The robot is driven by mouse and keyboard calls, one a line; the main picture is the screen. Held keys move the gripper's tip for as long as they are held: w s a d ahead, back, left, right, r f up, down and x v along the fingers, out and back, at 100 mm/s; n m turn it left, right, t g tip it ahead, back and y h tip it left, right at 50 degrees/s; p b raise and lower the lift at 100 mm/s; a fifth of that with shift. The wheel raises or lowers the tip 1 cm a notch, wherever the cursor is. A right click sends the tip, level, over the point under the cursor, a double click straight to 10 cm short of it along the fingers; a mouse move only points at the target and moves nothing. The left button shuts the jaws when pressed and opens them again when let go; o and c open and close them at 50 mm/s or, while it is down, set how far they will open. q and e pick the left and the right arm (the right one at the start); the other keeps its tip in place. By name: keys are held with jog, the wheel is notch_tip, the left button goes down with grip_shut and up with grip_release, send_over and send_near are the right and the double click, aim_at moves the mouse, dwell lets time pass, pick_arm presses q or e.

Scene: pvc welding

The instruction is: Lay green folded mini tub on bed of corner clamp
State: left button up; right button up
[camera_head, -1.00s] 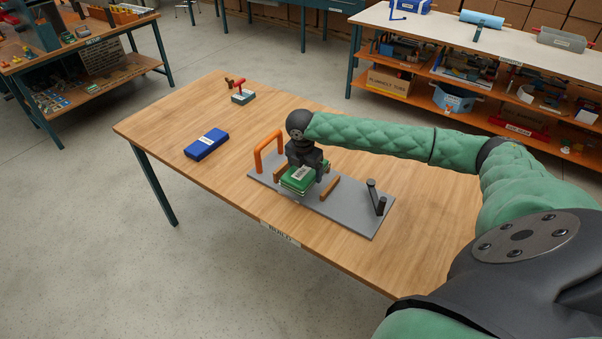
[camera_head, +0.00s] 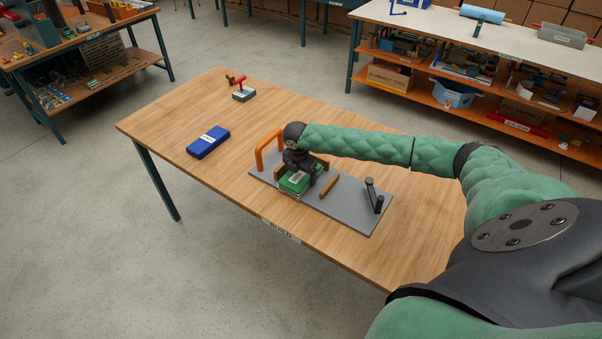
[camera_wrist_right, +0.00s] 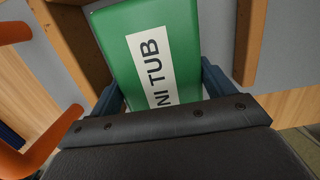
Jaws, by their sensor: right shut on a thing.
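The green folded mini tub (camera_head: 296,182) is a flat green block with a white label. It also fills the middle of the right wrist view (camera_wrist_right: 148,50), its label reading "NI TUB". My right gripper (camera_head: 302,170) is shut on it from above, with a finger along each side. The tub is low over the grey plate of the corner clamp (camera_head: 349,209), between its wooden bars (camera_head: 329,186). I cannot tell whether its underside touches the bed. The clamp's orange handle (camera_head: 268,150) stands left of the gripper. My left gripper is not in view.
A blue box (camera_head: 208,142) lies on the wooden table (camera_head: 190,116) to the left. A small device with a red lever (camera_head: 242,91) stands at the back. Black posts (camera_head: 373,195) rise at the plate's right end. Shelving (camera_head: 470,75) stands behind; the table's front left is clear.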

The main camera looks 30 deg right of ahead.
aim_at(298, 175)
jog(key=o, duration=0.9)
jog(key=shift+f, duration=0.1)
jog(key=shift+r+b, duration=0.3)
jog(key=shift+r, duration=0.3)
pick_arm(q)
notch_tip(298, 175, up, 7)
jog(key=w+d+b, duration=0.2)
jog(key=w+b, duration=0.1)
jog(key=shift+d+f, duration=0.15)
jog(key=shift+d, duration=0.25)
pick_arm(e)
jog(key=r, duration=0.3)
jog(key=a+r, duration=0.1)
jog(key=r, duration=0.7)
jog(key=shift+s+a, duration=0.2)
jog(key=shift+s, duration=0.05)
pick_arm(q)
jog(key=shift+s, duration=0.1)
